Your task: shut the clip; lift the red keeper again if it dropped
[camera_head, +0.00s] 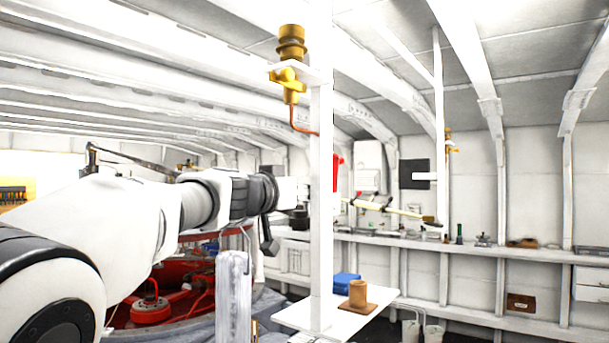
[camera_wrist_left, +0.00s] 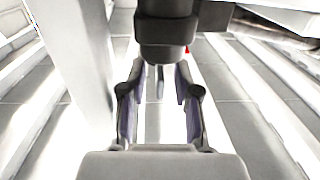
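In the head view my left arm reaches in from the left, and its end passes behind a white upright post (camera_head: 320,210). My left gripper (camera_wrist_left: 160,72) shows in the left wrist view, with its two fingers apart and nothing clearly held between them. A dark round body (camera_wrist_left: 165,28) with a thin grey pin stands just beyond the fingertips; I cannot tell whether they touch. A small red part, perhaps the keeper (camera_head: 337,172), shows at the post's right edge; a red speck (camera_wrist_left: 187,49) shows in the wrist view. I cannot make out the clip. My right gripper is out of view.
A brass fitting (camera_head: 290,65) with a copper tube is on the post's upper part. A white shelf (camera_head: 300,314) at its foot carries a blue box (camera_head: 346,283) and a brown cup-like piece (camera_head: 358,294). A yellowish rod (camera_head: 395,209) extends right of the post.

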